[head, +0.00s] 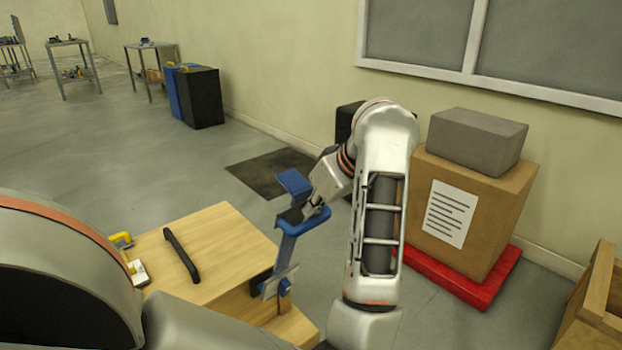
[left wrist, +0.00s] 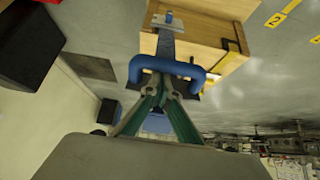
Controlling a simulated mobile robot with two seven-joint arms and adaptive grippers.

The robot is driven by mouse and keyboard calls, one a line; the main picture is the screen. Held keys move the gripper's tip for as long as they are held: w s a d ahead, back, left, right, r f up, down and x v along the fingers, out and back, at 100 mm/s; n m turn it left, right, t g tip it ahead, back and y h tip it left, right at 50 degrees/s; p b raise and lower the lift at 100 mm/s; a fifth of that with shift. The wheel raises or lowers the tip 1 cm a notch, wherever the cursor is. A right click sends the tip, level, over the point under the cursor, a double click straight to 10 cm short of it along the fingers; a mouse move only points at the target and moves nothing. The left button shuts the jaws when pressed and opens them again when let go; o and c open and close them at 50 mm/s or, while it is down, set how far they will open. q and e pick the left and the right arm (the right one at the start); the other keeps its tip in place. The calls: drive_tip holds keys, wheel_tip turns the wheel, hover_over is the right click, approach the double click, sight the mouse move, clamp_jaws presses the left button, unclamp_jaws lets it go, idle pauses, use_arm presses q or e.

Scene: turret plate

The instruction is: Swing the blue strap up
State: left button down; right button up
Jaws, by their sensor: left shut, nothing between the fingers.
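The blue strap (head: 287,247) is a flat bar on the side of a wooden box (head: 220,243). Its lower end is at a metal bracket, and it reaches up to a blue crossbar handle (head: 305,223). In the left wrist view the strap (left wrist: 166,45) runs from the box to the curved blue handle (left wrist: 167,67). My left gripper (head: 307,211) is at the handle, shut with nothing held; its fingers (left wrist: 158,88) are close by the bar, and I cannot tell whether they touch. A blue block (head: 294,183) shows just above the gripper. My right gripper is not in view.
To the right, a cardboard box (head: 470,215) with a grey block (head: 478,140) stands on a red base (head: 462,283). A dark mat (head: 272,172) lies on open floor behind.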

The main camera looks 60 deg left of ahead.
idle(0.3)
use_arm(q)
wheel_tip(320, 180, up, 10)
idle(0.5)
